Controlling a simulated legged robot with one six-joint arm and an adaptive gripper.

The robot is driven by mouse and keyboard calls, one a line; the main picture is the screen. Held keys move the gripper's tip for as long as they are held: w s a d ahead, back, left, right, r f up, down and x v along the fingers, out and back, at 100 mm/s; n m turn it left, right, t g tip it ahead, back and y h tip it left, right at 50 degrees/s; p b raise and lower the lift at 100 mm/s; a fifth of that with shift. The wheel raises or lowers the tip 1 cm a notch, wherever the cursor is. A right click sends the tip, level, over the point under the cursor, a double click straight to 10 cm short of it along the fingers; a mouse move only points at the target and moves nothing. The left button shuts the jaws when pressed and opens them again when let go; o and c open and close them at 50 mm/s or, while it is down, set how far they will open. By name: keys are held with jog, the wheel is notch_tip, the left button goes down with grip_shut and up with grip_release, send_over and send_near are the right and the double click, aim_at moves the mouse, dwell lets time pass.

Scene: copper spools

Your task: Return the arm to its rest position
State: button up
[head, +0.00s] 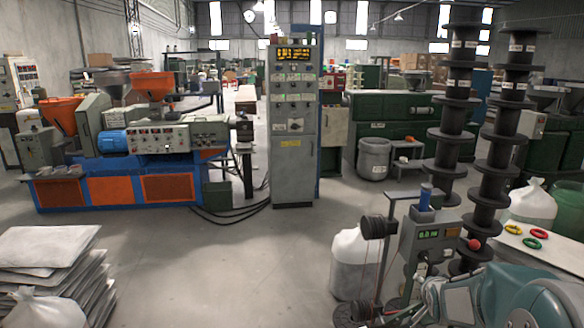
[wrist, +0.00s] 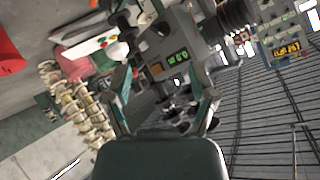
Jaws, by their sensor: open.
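My arm (head: 515,298), teal and grey, is folded low at the bottom right of the head view. It is beside a grey machine with a green digital display (head: 430,236). In the wrist view my gripper (wrist: 164,98) has its two fingers spread apart with nothing between them. The wrist view is tilted. The same grey machine with its green display (wrist: 177,57) shows beyond the fingers. My gripper's fingers are hard to make out in the head view.
Tall stacks of black spools (head: 452,120) stand behind the machine at right. A white table (head: 550,248) holds small coloured rings. A white sack (head: 353,262) stands left of the machine. A grey control cabinet (head: 293,125) is further back. The floor (head: 220,255) at centre left is clear.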

jog(key=s+a+r+n+g+y, duration=0.1)
jog(key=s+a+r+n, duration=0.1)
jog(key=s+a+r, duration=0.3)
jog(key=s+a+r+n+g, duration=0.1)
jog(key=s+a+r+n, duration=0.1)
jog(key=s+a, duration=0.35)
jog(key=s+a+n+g+y, duration=0.1)
jog(key=s+a+n, duration=0.1)
jog(key=s, duration=0.7)
jog(key=s+a+r+n+g+y, duration=0.1)
jog(key=s+a+n+g, duration=0.1)
jog(key=s, duration=0.8)
jog(key=a+n, duration=0.1)
jog(key=a, duration=0.1)
jog(key=shift+s+a+n, duration=0.15)
jog(key=shift+a+n, duration=0.15)
jog(key=shift+a, duration=0.05)
dwell(0.5)
